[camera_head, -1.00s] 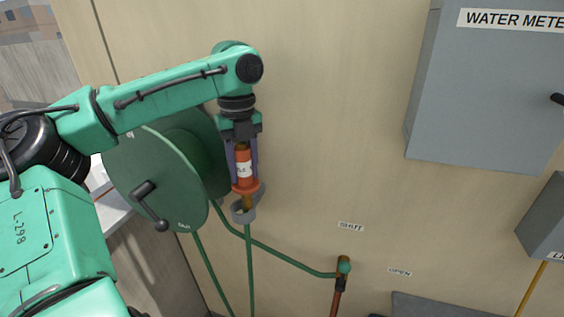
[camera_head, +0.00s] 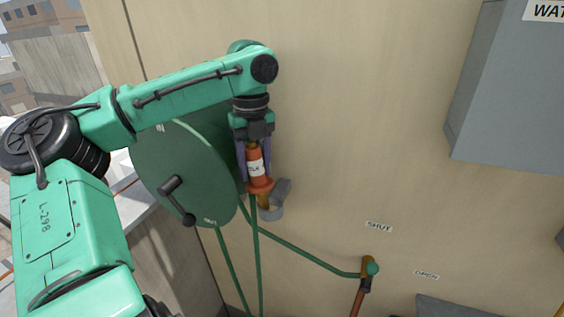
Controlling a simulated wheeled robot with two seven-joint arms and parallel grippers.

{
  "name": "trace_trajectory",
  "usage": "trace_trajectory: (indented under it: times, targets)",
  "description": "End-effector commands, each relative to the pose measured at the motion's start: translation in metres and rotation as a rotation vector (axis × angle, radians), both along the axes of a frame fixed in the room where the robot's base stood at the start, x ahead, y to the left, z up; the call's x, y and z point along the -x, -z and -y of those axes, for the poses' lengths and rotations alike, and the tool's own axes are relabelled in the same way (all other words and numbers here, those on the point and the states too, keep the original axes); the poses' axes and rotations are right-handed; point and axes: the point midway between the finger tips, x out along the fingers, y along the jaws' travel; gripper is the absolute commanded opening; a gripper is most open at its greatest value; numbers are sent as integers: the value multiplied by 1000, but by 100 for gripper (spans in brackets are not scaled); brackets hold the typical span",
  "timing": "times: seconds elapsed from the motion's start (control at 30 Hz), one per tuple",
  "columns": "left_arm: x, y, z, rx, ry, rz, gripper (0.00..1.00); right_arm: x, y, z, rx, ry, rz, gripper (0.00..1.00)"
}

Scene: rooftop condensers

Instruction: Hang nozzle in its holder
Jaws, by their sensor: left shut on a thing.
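The nozzle (camera_head: 260,183) is orange-red with a white label and hangs upright, flange down. My left gripper (camera_head: 254,160) points down and is shut on its upper body. The holder (camera_head: 272,212) is a grey ring with a bracket on the wall, just below and slightly right of the nozzle. A brass part under the flange overlaps the ring's left side in the picture; I cannot tell whether it is inside or in front. A green hose (camera_head: 257,260) runs down to the left of the ring. My right gripper is out of view.
A green hose reel (camera_head: 190,160) with a black crank (camera_head: 178,200) stands left of the nozzle, behind my arm. A valve (camera_head: 368,270) sits low, near the SHUT (camera_head: 379,227) and OPEN (camera_head: 426,275) labels. A grey box (camera_head: 510,100) is at upper right. The wall between is clear.

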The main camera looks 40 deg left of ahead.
Motion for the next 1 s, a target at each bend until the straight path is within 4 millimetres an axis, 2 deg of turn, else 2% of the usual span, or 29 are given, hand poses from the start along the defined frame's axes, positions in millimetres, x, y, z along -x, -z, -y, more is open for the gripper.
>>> trace_trajectory:
  times: [0.03,1.0]
  targets:
    - [5,5,-3,-15,-1,-32,0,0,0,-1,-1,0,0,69]
    - [3,35,7,-19,2,-36,0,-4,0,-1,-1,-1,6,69]
